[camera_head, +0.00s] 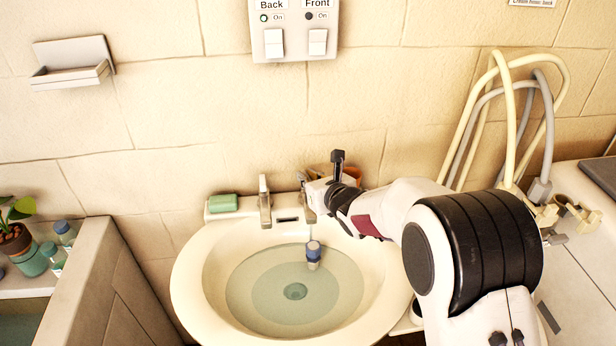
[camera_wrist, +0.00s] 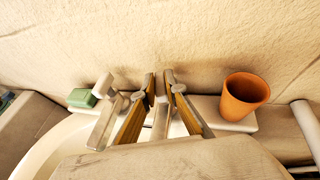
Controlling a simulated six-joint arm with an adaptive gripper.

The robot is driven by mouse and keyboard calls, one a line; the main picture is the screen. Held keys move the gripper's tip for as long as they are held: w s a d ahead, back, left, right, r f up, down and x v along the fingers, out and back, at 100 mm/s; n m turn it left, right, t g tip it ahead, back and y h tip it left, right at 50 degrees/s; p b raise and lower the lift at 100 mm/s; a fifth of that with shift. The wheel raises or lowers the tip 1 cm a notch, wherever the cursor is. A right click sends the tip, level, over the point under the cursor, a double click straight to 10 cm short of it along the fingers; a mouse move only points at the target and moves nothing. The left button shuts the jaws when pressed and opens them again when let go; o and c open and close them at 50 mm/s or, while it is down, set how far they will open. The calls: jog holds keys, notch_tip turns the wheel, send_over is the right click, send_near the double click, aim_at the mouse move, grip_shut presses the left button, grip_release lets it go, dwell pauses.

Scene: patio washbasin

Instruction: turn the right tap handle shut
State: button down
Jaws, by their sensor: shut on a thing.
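The right tap (camera_wrist: 161,118) stands between my gripper's two fingers in the wrist view, at the back rim of the washbasin (camera_head: 190,270). My gripper (camera_wrist: 160,84) is shut on its handle, one finger on each side. In the head view my gripper (camera_head: 308,196) reaches the back right of the basin from the right and hides most of this tap. The left tap (camera_head: 264,203) stands apart to its left; it also shows in the wrist view (camera_wrist: 104,122).
A green soap (camera_head: 223,202) lies left of the taps. An orange pot (camera_wrist: 243,95) stands close to the right of my gripper. Hoses (camera_head: 508,120) hang at the right wall.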

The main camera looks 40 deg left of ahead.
jog(key=shift+w+d+f, duration=0.1)
jog(key=shift+d+f, duration=0.05)
jog(key=shift+d, duration=0.1)
jog(key=c, duration=1.9)
grip_release()
jog(key=shift+o, duration=0.4)
jog(key=shift+a, duration=0.1)
jog(key=v, duration=1.2)
jog(key=shift+c, duration=1.3)
